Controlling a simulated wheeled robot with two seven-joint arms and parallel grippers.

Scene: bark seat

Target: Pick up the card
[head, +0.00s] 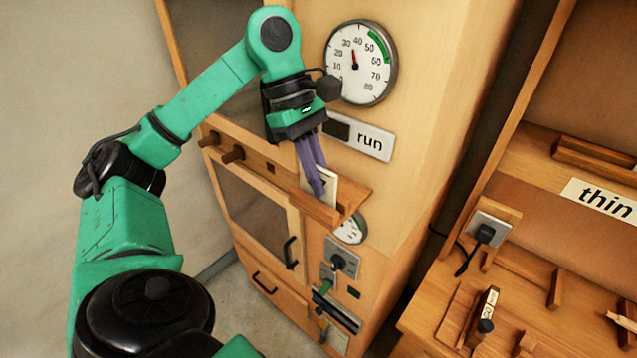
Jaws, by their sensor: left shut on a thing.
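The card (329,188) is a small pale piece standing upright at a small wooden ledge (351,203) on the front of the wooden cabinet. My left gripper (320,188) reaches down to it from above, its two purple fingers shut on the card. The fingers hide part of the card, and I cannot tell whether its lower edge still touches the ledge. My right gripper does not show.
Above the ledge are a round gauge (360,64) and a "run" label (369,140). Below it are a second gauge (351,229), a switch (341,262) and a door handle (290,252). A wooden bench (440,310) with a "thin" label (604,199) stands at the right.

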